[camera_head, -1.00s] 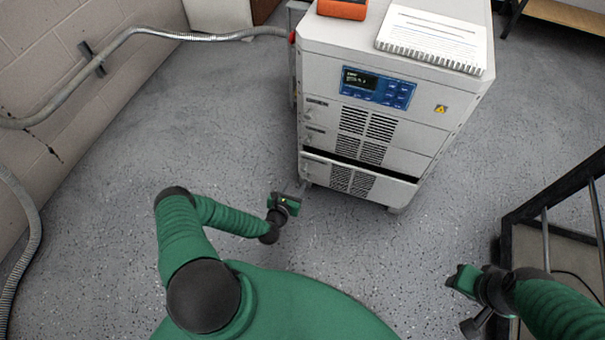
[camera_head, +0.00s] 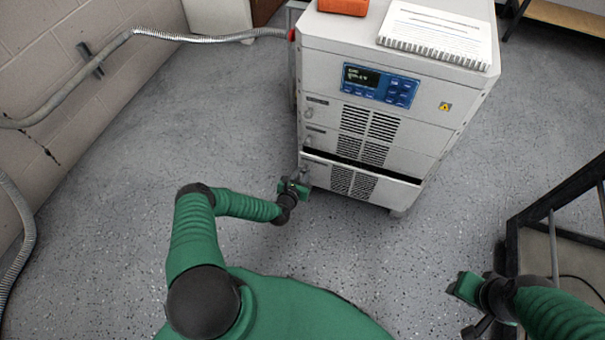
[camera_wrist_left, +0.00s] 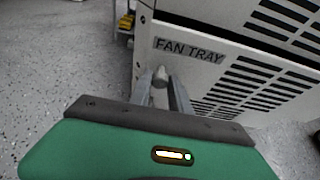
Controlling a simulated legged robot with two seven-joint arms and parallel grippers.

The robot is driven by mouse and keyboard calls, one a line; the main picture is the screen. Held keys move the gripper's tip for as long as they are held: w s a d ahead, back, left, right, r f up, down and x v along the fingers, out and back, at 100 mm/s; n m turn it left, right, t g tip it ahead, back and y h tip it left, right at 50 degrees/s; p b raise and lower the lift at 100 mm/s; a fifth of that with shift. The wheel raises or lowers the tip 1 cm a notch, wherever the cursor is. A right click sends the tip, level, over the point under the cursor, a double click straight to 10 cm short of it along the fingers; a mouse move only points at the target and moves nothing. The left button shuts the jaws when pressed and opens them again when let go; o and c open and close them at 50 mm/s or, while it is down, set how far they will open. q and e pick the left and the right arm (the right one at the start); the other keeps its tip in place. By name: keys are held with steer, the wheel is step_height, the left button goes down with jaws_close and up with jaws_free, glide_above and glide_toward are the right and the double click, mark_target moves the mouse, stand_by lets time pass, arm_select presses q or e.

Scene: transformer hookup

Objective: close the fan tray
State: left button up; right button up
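The fan tray (camera_head: 357,185) is the lowest drawer of the white cabinet. It stands slightly out, with a dark gap along its top edge. In the left wrist view its front (camera_wrist_left: 215,85) carries the label "FAN TRAY" and a small round knob (camera_wrist_left: 160,75). My left gripper (camera_head: 301,176) is at the tray's left end. In the left wrist view its two fingers (camera_wrist_left: 161,88) stand apart, one on each side of the knob, and contact is not clear. My right gripper (camera_head: 458,286) is away from the cabinet at the lower right; its finger opening cannot be made out.
The cabinet (camera_head: 385,120) has other closed drawers and a blue display panel (camera_head: 379,85) above the tray. An orange device (camera_head: 343,6) and a spiral notebook (camera_head: 436,33) lie on top. A black-framed structure (camera_head: 560,215) stands at the right. The floor (camera_head: 380,255) before the cabinet is clear.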

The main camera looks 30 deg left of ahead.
mark_target(306, 165)
arm_select(q)
jaws_close()
stand_by(0.8)
steer(key=b+x, duration=0.3)
steer(key=shift+w+a+r, duration=0.2)
steer(key=shift+w+r, duration=0.1)
steer(key=shift+w+r+b, duration=0.25)
steer(key=shift+w+b, duration=0.05)
steer(key=shift+r, duration=0.2)
steer(key=o, duration=0.8)
jaws_free()
steer(key=shift+f, duration=0.1)
